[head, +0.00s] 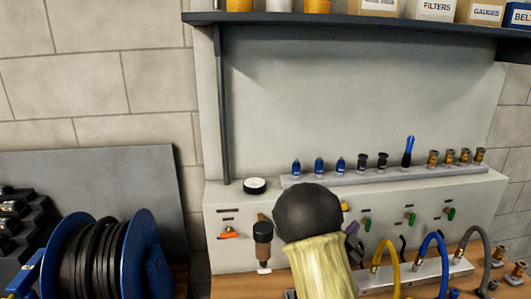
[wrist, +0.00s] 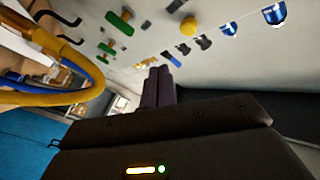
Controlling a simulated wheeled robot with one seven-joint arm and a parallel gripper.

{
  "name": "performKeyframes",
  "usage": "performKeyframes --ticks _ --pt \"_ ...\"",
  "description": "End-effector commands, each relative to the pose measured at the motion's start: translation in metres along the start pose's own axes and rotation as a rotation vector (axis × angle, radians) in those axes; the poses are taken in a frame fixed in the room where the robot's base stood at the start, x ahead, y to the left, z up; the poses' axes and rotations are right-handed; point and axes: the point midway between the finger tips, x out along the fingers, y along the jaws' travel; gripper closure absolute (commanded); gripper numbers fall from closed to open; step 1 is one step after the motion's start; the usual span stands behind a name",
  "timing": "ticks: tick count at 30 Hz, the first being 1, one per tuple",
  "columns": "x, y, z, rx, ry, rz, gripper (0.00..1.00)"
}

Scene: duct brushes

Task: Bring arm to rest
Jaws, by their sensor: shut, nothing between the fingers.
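My gripper (wrist: 158,86) shows in the wrist view as two dark fingers side by side, pressed together with nothing between them. The dark wrist body fills the lower part of that view. In the head view my arm rises from the bottom edge, with a dark round joint (head: 306,211) and a pale yellow sleeve (head: 320,266). It stands in front of the grey panel and hides part of it. The gripper's fingers cannot be made out clearly in the head view, where the arm covers much of that area.
A grey panel (head: 350,100) carries a rail (head: 400,176) of several fittings. Yellow, blue and grey hoses (head: 432,245) arch over the wooden bench at right. A blue hose reel (head: 150,260) stands at left. A dark shelf (head: 350,22) with boxes hangs above.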

Motion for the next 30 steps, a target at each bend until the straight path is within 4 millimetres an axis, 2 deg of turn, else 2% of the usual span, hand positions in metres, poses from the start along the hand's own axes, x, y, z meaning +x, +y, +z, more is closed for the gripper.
performKeyframes --ticks 4,8,11,16,23,27,30 --pt "-0.011 0.002 0.014 -0.034 -0.180 0.049 1.00" --pt "-0.036 0.002 0.032 -0.102 -0.408 0.075 1.00" --pt "-0.062 0.002 0.043 -0.170 -0.582 0.073 1.00" --pt "-0.117 0.002 0.052 -0.318 -0.866 0.031 1.00" --pt "-0.204 0.016 0.041 -0.581 -1.211 -0.075 1.00" --pt "-0.255 0.034 0.022 -0.772 -1.390 -0.147 1.00" --pt "-0.281 0.048 0.008 -0.887 -1.482 -0.183 1.00"
